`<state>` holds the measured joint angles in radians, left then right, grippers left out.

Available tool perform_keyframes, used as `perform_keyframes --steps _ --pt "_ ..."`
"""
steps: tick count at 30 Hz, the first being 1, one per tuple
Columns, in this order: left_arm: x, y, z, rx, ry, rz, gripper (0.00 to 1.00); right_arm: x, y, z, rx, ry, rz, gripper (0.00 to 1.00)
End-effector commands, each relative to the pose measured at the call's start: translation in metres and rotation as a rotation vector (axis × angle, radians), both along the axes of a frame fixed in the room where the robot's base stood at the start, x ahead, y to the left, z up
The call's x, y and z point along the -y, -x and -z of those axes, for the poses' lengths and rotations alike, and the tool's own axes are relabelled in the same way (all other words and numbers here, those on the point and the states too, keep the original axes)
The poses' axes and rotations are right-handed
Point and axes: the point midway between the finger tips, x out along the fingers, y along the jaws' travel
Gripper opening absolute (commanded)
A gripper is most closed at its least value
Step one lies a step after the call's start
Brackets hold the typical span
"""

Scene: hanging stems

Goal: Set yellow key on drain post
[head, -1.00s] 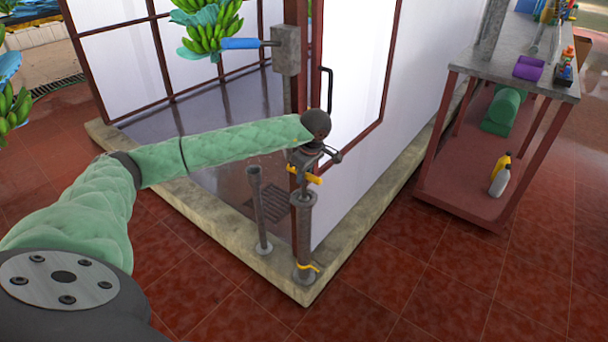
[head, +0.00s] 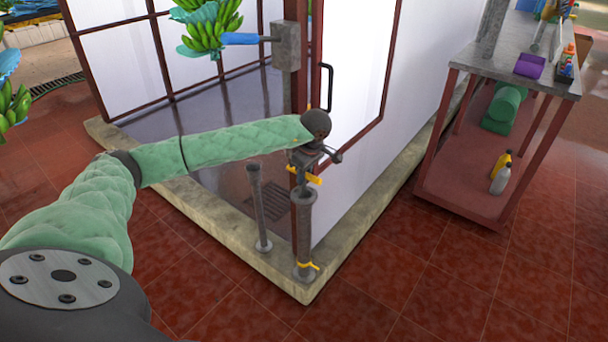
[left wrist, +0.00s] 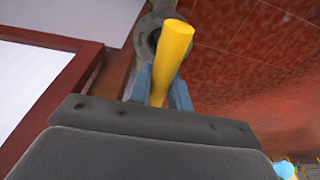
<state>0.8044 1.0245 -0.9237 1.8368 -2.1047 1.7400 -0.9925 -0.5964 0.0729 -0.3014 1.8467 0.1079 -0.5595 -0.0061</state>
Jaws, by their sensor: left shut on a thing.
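My left gripper (head: 303,170) is shut on the yellow key (head: 313,179), just above the flanged top of a grey post (head: 304,225) at the corner of the curb. In the left wrist view the yellow key (left wrist: 172,55) sticks out between the blue fingers, with the round grey post top (left wrist: 147,35) behind it. I cannot tell whether the key touches the post. A yellow piece (head: 308,266) sits at the post's foot. A thinner grey post (head: 259,212) stands to the left. My right gripper is not in view.
A glass-panelled enclosure with a door handle (head: 327,88) rises close behind the post. A floor grate (head: 265,201) lies inside the curb (head: 225,232). A bench with bottles (head: 501,175) stands at the right. Banana bunches (head: 208,30) hang at the upper left.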

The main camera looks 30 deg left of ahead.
Motion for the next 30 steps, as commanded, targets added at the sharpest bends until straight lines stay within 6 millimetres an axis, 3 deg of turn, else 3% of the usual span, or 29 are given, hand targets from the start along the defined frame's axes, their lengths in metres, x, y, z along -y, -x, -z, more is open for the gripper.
perform_keyframes --steps 10,25,26,30 --pt "0.0 0.0 0.0 0.001 0.0 0.0 0.0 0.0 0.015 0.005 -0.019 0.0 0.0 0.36" --pt "0.0 0.0 0.001 0.001 0.0 0.0 0.0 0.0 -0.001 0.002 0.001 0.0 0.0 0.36" --pt "0.0 0.0 0.001 0.001 0.0 0.0 0.21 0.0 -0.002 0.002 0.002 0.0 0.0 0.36" --pt "0.0 0.0 0.001 0.001 0.0 0.0 0.44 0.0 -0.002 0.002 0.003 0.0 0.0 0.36"
